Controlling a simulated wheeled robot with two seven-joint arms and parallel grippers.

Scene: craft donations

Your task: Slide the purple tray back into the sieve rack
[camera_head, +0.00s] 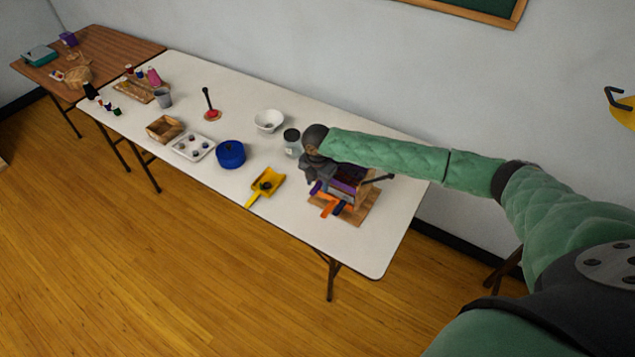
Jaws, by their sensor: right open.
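The sieve rack (362,190) stands on a wooden board (357,216) near the right end of the white table. Orange (329,209) and dark blue pieces stick out of its front. A purple piece (316,187), seemingly the purple tray's front end, sticks out towards the left, higher up. More purple shows at the top of the rack. My right gripper (315,181) is open at the rack's left side, close over the purple piece. It hides part of the tray, and I cannot tell whether they touch. My left gripper is not in view.
A glass jar (292,143) stands just behind my right gripper. The table's front right corner (372,262) is clear. A wooden table (120,50) adjoins at far left.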

